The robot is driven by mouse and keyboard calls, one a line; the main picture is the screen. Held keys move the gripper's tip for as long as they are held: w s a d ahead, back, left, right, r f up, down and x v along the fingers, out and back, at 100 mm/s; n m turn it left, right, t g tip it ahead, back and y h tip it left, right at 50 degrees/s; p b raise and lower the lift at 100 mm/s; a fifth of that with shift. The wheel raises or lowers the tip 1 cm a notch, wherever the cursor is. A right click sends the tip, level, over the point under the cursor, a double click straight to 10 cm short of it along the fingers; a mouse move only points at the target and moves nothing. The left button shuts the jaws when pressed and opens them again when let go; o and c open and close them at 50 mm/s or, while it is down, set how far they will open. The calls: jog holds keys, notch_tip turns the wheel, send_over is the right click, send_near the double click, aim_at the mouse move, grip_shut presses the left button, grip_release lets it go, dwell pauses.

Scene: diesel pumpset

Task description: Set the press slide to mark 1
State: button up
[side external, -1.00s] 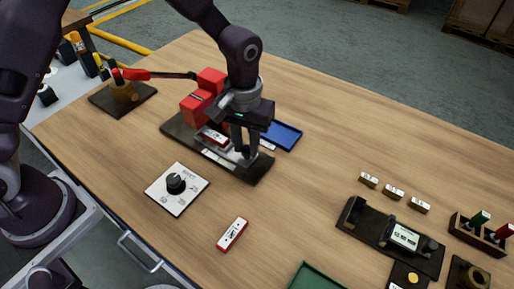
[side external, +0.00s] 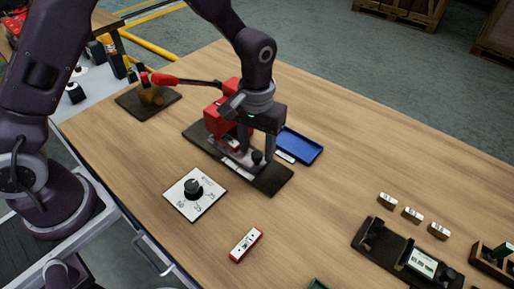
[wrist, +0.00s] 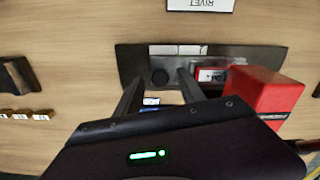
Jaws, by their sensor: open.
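The red press (side external: 222,118) stands on a long dark base plate (side external: 272,182). Its slide has a round black knob (side external: 257,157), also visible in the wrist view (wrist: 160,77). A red-and-white piece (wrist: 211,75) sits at the press end of the slide, partly under the red head. Pale label strips (wrist: 178,50) lie along the base; their marks are too small to read. My gripper (side external: 246,147) is open and empty over the base, beside the knob on the press side. In the wrist view the knob appears between the fingertips, apart from both.
A blue tray (side external: 302,147) lies behind the base. A red lever (side external: 178,82) reaches out to the left. A white dial plate (side external: 194,205) and a red-and-white piece (side external: 245,243) lie in front. A dark fixture (side external: 405,258) and small labelled blocks (side external: 413,214) stand right.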

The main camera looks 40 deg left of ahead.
notch_tip(320, 180, up, 5)
jog(key=shift+r, duration=0.85)
jog(key=s+a+r+t, duration=0.1)
jog(key=s+a+r, duration=0.25)
jog(key=r, duration=0.45)
jog(key=s+a+r+m+t, duration=0.1)
jog(key=s+a+r+t, duration=0.1)
jog(key=s, duration=0.7)
jog(key=s+a+r+m+t, duration=0.1)
jog(key=s+a+r, duration=0.3)
jog(key=s, duration=0.5)
jog(key=shift+s+a+r+m+t, duration=0.3)
jog(key=shift+s+a+t, duration=0.15)
jog(key=shift+t, duration=0.35)
